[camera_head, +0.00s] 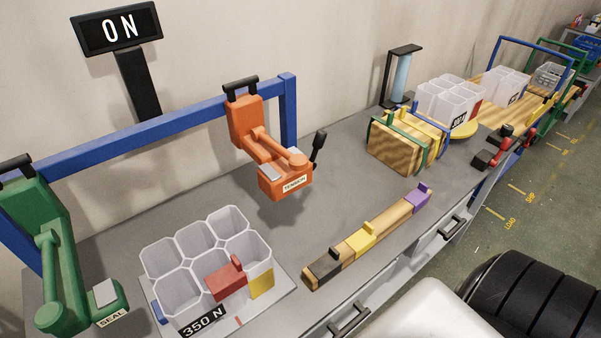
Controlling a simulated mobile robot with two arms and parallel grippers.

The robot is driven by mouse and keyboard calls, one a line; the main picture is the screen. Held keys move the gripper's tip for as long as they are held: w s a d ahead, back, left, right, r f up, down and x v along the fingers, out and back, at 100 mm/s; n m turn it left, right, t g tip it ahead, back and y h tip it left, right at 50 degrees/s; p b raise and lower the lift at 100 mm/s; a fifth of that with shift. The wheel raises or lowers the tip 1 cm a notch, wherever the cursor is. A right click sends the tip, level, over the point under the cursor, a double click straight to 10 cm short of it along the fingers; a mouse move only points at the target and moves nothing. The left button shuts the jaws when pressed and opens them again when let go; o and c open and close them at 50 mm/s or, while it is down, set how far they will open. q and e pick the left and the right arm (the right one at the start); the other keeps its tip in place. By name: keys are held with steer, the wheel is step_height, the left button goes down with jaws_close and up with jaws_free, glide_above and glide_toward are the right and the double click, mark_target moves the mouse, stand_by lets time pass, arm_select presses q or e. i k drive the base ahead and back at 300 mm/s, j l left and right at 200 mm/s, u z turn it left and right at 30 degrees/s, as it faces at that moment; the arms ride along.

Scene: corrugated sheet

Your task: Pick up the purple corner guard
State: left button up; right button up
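The purple corner guard (418,197) sits at the far right end of a wooden bar (392,221) on the grey bench. It has a small upright tab on top. The same bar carries a yellow guard (361,240) near its middle and a black guard (324,266) at its near left end, with bare wood between them. Neither of my grippers is in view.
Left of the bar stands a clear multi-cell container (206,248) with red and yellow pieces on it. An orange tool (268,155) hangs from a blue rail (180,122) behind. A strapped wooden block (396,148) stands beyond. Bench around the bar is clear.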

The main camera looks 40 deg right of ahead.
mark_target(419, 197)
steer(key=z, duration=2)
steer(key=u, duration=1.7)
steer(key=z, duration=1.65)
steer(key=i+l+z, duration=0.2)
steer(key=l+z, duration=0.2)
steer(key=i+l+z, duration=0.2)
steer(key=z, duration=0.2)
